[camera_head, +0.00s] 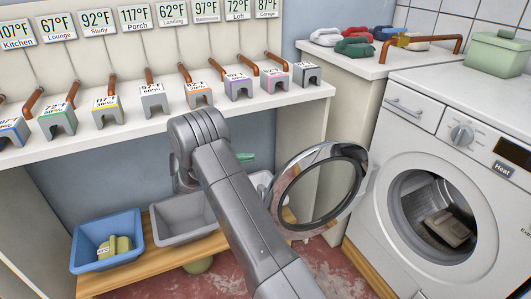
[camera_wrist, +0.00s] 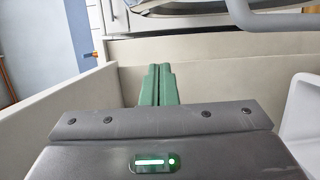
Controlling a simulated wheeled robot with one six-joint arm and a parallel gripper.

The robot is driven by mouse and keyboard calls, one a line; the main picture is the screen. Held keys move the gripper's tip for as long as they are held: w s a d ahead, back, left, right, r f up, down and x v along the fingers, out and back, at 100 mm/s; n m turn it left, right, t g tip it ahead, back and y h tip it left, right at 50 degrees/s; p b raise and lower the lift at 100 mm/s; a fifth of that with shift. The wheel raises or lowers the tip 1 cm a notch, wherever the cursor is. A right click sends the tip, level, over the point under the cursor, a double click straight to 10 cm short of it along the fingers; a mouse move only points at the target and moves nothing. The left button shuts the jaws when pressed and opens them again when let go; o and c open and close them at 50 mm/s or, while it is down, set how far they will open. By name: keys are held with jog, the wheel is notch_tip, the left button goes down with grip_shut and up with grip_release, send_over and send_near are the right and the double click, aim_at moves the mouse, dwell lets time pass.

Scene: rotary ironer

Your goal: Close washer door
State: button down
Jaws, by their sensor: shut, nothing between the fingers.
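The white washer (camera_head: 398,150) stands at the right in the head view. Its round door (camera_head: 283,192), a grey ring with a clear middle, stands wide open, swung out to the left of the opening. The drum (camera_head: 415,208) is uncovered and a brownish item (camera_head: 449,228) lies inside. My gripper is partly hidden behind my arm; its green fingertips (camera_head: 246,157) show just left of the door, and I cannot tell whether they touch it. In the wrist view the green fingers (camera_wrist: 158,85) are pressed together and hold nothing. A grey curved bar (camera_wrist: 280,22) crosses the upper right there.
A shelf (camera_head: 130,125) with several coloured holders and temperature signs runs along the left. Below, a blue bin (camera_head: 92,262) and a grey bin (camera_head: 183,222) stand on a wooden board. A green box (camera_head: 496,54) sits on the washer.

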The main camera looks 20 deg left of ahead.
jog(key=w+d+b, duration=0.2)
jog(key=d, duration=0.9)
jog(key=shift+w+d, duration=0.15)
jog(key=shift+d, duration=0.05)
